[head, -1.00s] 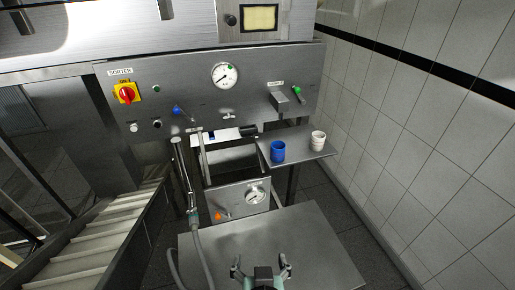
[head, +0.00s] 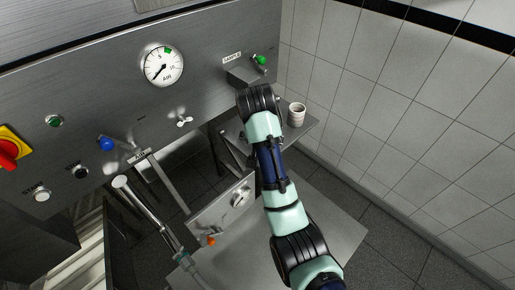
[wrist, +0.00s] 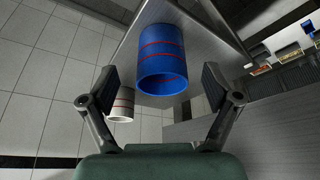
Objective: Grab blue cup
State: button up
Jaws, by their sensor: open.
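The blue cup (wrist: 162,62) with thin red lines shows in the wrist view, its open mouth toward the camera. My gripper (wrist: 160,88) is open, with one finger on each side of the cup's near end in the picture. The fingers look apart from the cup, and I cannot tell how deep it is between them. In the head view my arm hides the blue cup and my gripper.
A white cup (head: 296,114) with red lines stands on the small metal shelf (head: 312,128) close by; it also shows in the wrist view (wrist: 121,106), beside my left-hand finger. The control panel (head: 205,75) is behind the shelf, and a tiled wall (head: 400,110) is at right.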

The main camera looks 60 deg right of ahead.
jog(key=p+x, duration=0.2)
jog(key=x, duration=0.3)
jog(key=shift+w+d, duration=0.1)
jog(key=shift+d, duration=0.05)
jog(key=c, duration=1.1)
notch_tip(320, 180, up, 10)
jog(key=shift+r+b, duration=0.1)
jog(key=shift+b, duration=0.7)
